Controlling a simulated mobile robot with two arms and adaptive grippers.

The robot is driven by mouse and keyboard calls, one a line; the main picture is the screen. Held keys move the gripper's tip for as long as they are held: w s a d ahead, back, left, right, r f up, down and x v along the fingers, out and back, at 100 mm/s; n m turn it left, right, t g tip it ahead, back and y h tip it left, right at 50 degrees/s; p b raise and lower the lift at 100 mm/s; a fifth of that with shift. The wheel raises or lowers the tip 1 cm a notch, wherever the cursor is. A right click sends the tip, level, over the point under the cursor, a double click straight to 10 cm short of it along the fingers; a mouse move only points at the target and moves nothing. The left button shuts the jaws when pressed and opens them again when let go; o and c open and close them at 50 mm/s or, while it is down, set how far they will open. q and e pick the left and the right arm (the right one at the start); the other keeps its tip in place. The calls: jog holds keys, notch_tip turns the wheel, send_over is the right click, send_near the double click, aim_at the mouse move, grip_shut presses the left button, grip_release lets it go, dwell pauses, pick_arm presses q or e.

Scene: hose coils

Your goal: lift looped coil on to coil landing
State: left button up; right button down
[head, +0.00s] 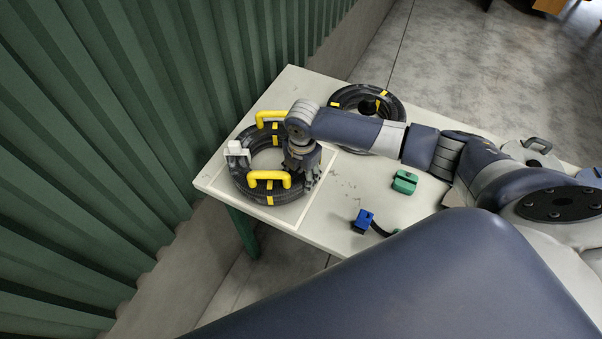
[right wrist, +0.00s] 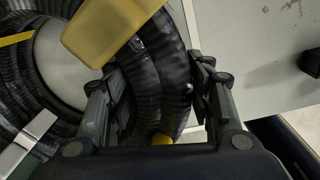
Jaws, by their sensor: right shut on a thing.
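A black ribbed hose coil (head: 240,186) with yellow ties and two raised yellow handles (head: 269,178) is at the table's left end. It lies over or just above a white-bordered square, the coil landing (head: 299,214); I cannot tell whether it touches it. My right gripper (head: 303,174) points down at the coil's right side. In the right wrist view its fingers (right wrist: 155,85) straddle the black hose (right wrist: 165,65) and are shut on it. A yellow handle (right wrist: 105,25) hides part of the hose there. My left gripper is not in view.
A second black coil (head: 346,94) lies farther back, partly hidden by my right arm. A green block (head: 404,182) and a blue piece (head: 364,219) lie on the light table (head: 338,211). A white fitting (head: 237,154) sits at the held coil's left. A green corrugated wall (head: 120,120) stands close left.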

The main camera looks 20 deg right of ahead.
jog(key=shift+w+a+f, duration=0.1)
jog(key=shift+f, duration=0.05)
dwell(0.6)
jog(key=c, duration=0.8)
grip_release()
jog(key=shift+o, duration=0.6)
jog(key=shift+s+f, duration=0.25)
jog(key=shift+s, duration=0.05)
jog(key=shift+w+r, duration=0.1)
jog(key=o, duration=0.7)
jog(key=shift+r, duration=0.2)
